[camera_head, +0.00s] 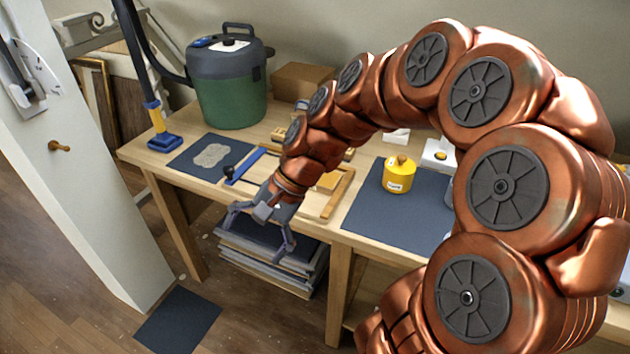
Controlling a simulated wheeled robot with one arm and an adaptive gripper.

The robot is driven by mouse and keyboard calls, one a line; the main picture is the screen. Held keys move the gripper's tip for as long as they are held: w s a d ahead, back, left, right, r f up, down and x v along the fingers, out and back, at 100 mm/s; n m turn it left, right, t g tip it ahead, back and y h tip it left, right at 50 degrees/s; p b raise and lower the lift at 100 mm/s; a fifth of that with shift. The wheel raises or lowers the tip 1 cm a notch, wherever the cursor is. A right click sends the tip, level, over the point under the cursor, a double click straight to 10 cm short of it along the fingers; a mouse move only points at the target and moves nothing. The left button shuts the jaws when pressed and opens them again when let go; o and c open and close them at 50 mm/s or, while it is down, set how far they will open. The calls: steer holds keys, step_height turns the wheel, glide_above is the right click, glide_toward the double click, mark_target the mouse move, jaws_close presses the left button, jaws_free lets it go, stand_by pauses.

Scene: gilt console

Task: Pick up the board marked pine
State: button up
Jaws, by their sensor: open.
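My gripper (257,238) is open and empty, pointing down at the front edge of the wooden table (190,195), above a stack of flat dark sheets. I cannot make out a board marked pine; no such lettering is readable. A small light wooden piece (328,182) lies behind my gripper, inside a wooden frame with a blue bar (245,163). My arm hides part of this area, and any board there may be partly covered.
A yellow pot (399,175) stands on a dark mat (385,213) at right. A green vacuum drum (230,85) stands at the back left, its blue nozzle (164,142) near the left end. Stacked sheets (270,258) lie below the table. A white post (75,180) stands at left.

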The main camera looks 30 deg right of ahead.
steer(key=w+d+f+m+t, duration=0.1)
steer(key=w+d+m+t, duration=0.1)
steer(key=w+d+m, duration=0.2)
steer(key=w+d+f+m+t+y+b, duration=0.1)
steer(key=w+d+m+t, duration=0.2)
steer(key=d, duration=0.6)
steer(key=w+d+f+m+t+b, duration=0.1)
steer(key=w+d+f+m+t, duration=0.1)
steer(key=w+d+m, duration=0.4)
steer(key=shift+w+d+f+m+t+y, duration=0.1)
steer(key=shift+d+m+t+y, duration=0.2)
steer(key=shift+d+m+t, duration=0.35)
steer(key=d+f+m, duration=0.1)
steer(key=d, duration=0.2)
steer(key=d+f+m+t+h, duration=0.1)
steer(key=d+m, duration=0.1)
steer(key=d, duration=0.2)
steer(key=d+f+m+t, duration=0.1)
steer(key=d+m, duration=0.1)
steer(key=d, duration=0.1)
steer(key=shift+w+d+f+t+h, duration=0.1)
steer(key=shift+d+f+t+h, duration=0.2)
steer(key=shift+d+h, duration=0.1)
steer(key=shift+p+x, duration=0.35)
steer(key=shift+x, duration=3.4)
steer(key=shift+a+f, duration=0.1)
steer(key=shift+f, duration=0.05)
steer(key=c, duration=1.2)
